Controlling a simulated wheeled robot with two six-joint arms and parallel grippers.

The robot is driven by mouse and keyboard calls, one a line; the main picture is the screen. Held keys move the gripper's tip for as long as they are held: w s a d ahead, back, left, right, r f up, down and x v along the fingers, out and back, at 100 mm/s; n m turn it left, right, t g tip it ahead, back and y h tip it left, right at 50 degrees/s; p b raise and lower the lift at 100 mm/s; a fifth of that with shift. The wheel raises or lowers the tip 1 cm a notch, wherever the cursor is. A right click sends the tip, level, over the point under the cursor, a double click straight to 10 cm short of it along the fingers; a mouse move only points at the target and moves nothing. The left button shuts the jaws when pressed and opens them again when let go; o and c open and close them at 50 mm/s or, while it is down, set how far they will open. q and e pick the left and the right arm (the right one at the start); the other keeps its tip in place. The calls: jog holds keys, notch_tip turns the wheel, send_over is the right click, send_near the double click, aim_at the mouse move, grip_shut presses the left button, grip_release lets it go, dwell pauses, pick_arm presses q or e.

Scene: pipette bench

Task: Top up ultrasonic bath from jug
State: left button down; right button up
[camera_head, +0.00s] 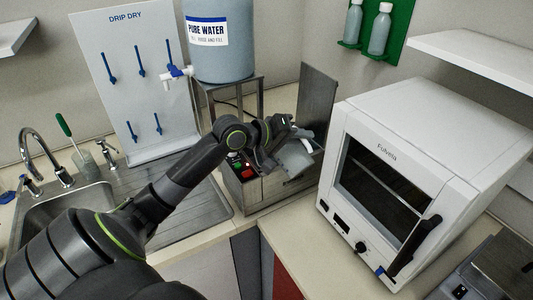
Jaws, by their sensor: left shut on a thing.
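The ultrasonic bath (270,194) is a steel box with a green and a red button on its front left, standing between the sink and the white oven. A steel panel, seemingly its raised lid (318,92), stands up behind it. My left gripper (285,140) is over the bath and shut on a pale grey jug (294,160). The jug looks tilted above the bath's opening. The gripper and arm hide part of it, and I cannot see any water or the level inside the bath. My right gripper is not in view.
A blue pure water tank (220,55) with a tap stands behind on a metal stand. A drip dry board (138,95) and a sink (75,205) are at left. A white oven (415,165) stands close at right. A white shelf (480,62) juts out above it.

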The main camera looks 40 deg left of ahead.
pick_arm(q)
jog(key=shift+a, duration=0.1)
jog(key=shift+w+a+f+n+b, duration=0.1)
jog(key=shift+a+n+b, duration=0.3)
jog(key=shift+a+b, duration=0.3)
jog(key=shift+h, duration=0.3)
jog(key=shift+w+a, duration=0.2)
jog(key=shift+a, duration=0.3)
jog(key=shift+a+b, duration=0.35)
jog(key=shift+b, duration=0.05)
jog(key=shift+w+a+r+n, duration=0.2)
jog(key=shift+a+r+n, duration=0.1)
jog(key=shift+a+n, duration=0.15)
